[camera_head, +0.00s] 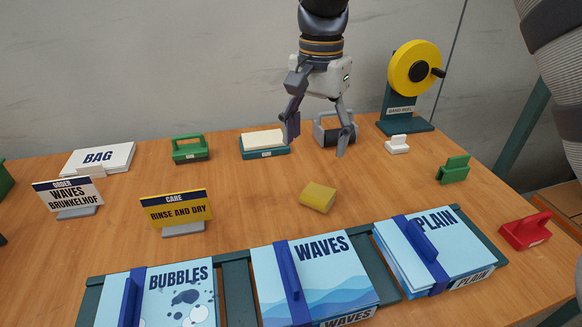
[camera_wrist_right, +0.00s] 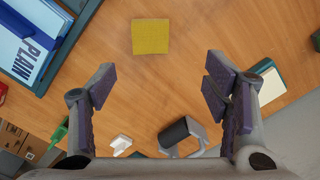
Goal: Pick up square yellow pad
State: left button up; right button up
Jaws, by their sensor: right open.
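The square yellow pad (camera_head: 318,197) lies on the wooden table, a little right of the middle in the head view. In the right wrist view the yellow pad (camera_wrist_right: 150,37) lies flat at the top, beyond the fingertips and apart from them. My right gripper (camera_head: 317,142) points down above the back of the table, behind the pad. Its two fingers are spread wide in the right wrist view (camera_wrist_right: 158,80), with nothing between them. My left gripper is not in view.
Blue packs labelled BUBBLES (camera_head: 165,300), WAVES (camera_head: 335,272) and PLAIN (camera_head: 440,240) stand along the front. A grey-handled block (camera_head: 330,134), a teal tray (camera_head: 266,152) and a yellow reel (camera_head: 405,68) stand at the back. The table around the pad is clear.

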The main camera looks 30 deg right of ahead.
send_over(319, 192)
jog(key=f, duration=0.5)
jog(key=shift+w+a, duration=0.15)
jog(key=shift+a, duration=0.05)
jog(key=f, duration=0.7)
jog(key=shift+d+b, duration=0.2)
jog(key=shift+b, duration=0.1)
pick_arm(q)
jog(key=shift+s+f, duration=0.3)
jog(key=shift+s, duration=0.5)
pick_arm(e)
jog(key=shift+r, duration=0.15)
jog(key=c, duration=1.1)
jog(key=shift+o, duration=0.2)
